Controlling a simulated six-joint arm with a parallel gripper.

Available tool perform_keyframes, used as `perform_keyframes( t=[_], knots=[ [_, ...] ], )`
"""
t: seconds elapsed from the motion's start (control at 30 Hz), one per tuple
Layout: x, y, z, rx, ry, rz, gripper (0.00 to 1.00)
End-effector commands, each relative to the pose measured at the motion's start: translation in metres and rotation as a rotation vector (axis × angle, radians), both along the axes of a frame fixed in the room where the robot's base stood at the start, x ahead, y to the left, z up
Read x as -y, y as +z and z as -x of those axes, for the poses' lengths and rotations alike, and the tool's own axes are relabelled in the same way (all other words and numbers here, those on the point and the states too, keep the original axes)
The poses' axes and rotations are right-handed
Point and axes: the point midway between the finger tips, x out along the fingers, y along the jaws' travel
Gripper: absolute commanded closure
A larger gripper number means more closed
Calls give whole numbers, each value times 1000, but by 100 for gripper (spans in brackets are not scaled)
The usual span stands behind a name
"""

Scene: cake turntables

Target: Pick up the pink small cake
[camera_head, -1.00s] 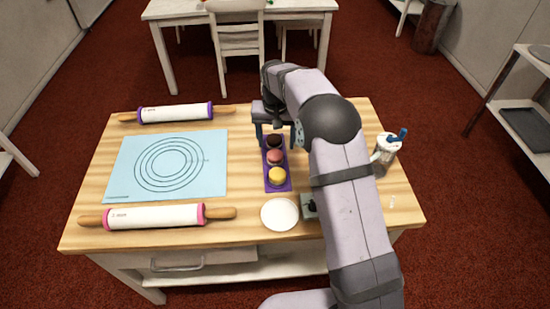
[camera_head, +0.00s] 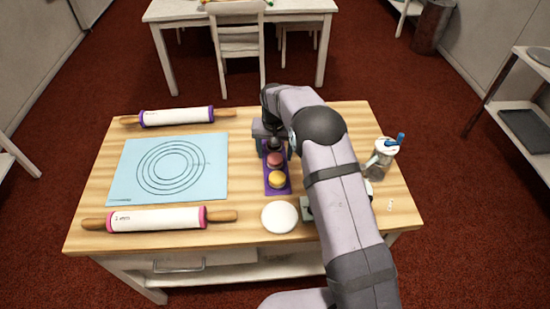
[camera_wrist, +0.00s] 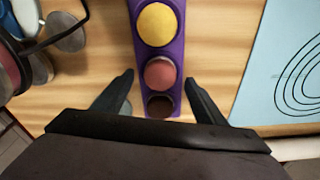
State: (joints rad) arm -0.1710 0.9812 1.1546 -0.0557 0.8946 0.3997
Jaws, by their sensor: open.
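The pink small cake (camera_head: 275,160) sits in the middle of a purple tray (camera_head: 267,186), between a yellow cake (camera_head: 277,179) and a dark brown one. In the wrist view the pink cake (camera_wrist: 160,73) lies just ahead of my fingertips, between the yellow cake (camera_wrist: 157,25) and the dark cake (camera_wrist: 160,104). My gripper (camera_wrist: 159,77) is open and empty, with one finger on each side of the tray. In the head view my gripper (camera_head: 272,145) is over the dark-cake end of the tray, and it partly hides that cake.
A white round plate (camera_head: 280,217) lies in front of the tray. A blue mat (camera_head: 125,170) with printed circles lies left, between two rolling pins (camera_head: 177,116) (camera_head: 155,219). A clear jug (camera_head: 380,160) with a blue handle piece stands right of my arm.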

Motion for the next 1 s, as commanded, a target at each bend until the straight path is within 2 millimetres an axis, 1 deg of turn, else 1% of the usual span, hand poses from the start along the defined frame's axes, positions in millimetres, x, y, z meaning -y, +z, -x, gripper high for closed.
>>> perform_keyframes(
  t=[0.1, 0.2, 0.47, 0.5, 0.57, 0.6, 0.67, 0.7, 1.0],
  knots=[
    [1, -12, -2, -1, 0, 1, 35],
    [1, -19, -2, -1, 0, 1, 35],
    [1, -22, -3, 2, -1, -1, 35],
    [1, -22, -3, 1, 0, -1, 37],
    [1, -22, -3, 1, 0, 0, 51],
    [1, -22, -3, 1, 0, 0, 61],
    [1, -22, -3, 1, 0, 0, 75],
    [1, -22, -3, 1, 0, 0, 78],
    [1, -21, -3, 1, 0, -1, 79]
  ],
)
